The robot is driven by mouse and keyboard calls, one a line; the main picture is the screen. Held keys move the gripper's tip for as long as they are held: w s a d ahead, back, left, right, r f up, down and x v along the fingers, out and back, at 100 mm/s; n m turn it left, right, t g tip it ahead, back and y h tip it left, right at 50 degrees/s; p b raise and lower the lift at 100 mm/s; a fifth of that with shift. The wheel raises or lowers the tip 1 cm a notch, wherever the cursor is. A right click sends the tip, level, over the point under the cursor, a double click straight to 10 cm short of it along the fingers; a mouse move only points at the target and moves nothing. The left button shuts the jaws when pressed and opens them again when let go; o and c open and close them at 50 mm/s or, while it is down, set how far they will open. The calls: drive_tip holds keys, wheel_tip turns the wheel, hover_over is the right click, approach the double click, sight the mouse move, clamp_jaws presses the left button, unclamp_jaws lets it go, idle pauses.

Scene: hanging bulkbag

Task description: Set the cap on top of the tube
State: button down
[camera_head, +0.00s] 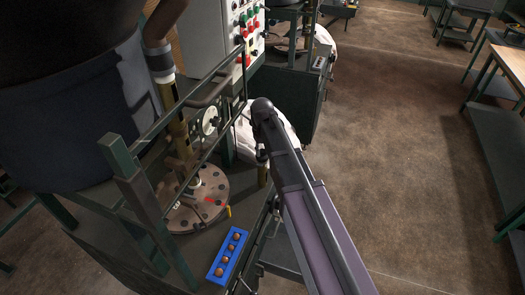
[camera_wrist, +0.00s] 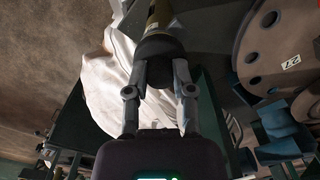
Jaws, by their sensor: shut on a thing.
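My gripper (camera_wrist: 160,62) is shut on a dark round piece that looks like the cap (camera_wrist: 160,46). Its two grey fingers press on opposite sides of it. An olive-yellow tube (camera_wrist: 160,14) shows just beyond the cap in the wrist view, in line with it. I cannot tell whether cap and tube touch. In the head view a short olive tube (camera_head: 262,176) stands below the end of my arm, beside the machine. My gripper (camera_head: 262,152) is mostly hidden there by my arm, and the cap cannot be made out.
A round flange plate with holes (camera_head: 190,205), green frame posts (camera_head: 135,185) and a blue block with several knobs (camera_head: 229,254) are to the left.

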sight(263, 151)
drive_tip(key=shift+f, duration=0.35)
idle(0.5)
drive_tip(key=shift+c, duration=2)
unclamp_jaws()
drive_tip(key=shift+r+p, duration=3.35)
drive_tip(key=shift+r, duration=0.2)
drive_tip(key=shift+d, duration=0.1)
drive_tip(key=s+d+m, duration=0.4)
drive_tip(key=s+d, duration=1)
drive_tip(key=s, duration=0.4)
drive_tip(key=shift+s+d+m, duration=0.3)
drive_tip(key=shift+f, duration=0.1)
